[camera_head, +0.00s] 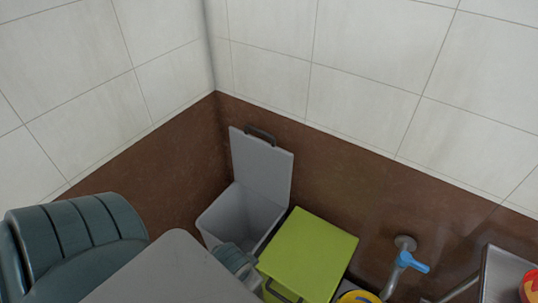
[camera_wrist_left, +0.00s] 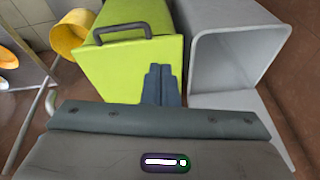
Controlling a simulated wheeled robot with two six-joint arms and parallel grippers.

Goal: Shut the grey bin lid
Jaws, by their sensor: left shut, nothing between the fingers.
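The grey bin (camera_head: 225,213) stands open in the corner; its inside shows in the head view. Its flat grey lid (camera_head: 262,168) stands upright at the back of the bin, with a dark handle (camera_head: 260,134) at the top edge. My left gripper (camera_head: 242,262) is at the front of the grey bin, beside the green bin, apart from the lid. In the left wrist view its shut, empty fingers (camera_wrist_left: 162,74) lie in front of the green bin, next to the grey bin's opening (camera_wrist_left: 238,58). Part of the lid (camera_wrist_left: 245,100) shows there behind my gripper. My right gripper is out of view.
A green bin (camera_head: 308,250) with its top shut and a dark handle stands right of the grey bin. A yellow container (camera_head: 359,297), a blue-handled tap (camera_head: 412,262) and a metal basin (camera_head: 495,272) are further right. Tiled walls close off the corner.

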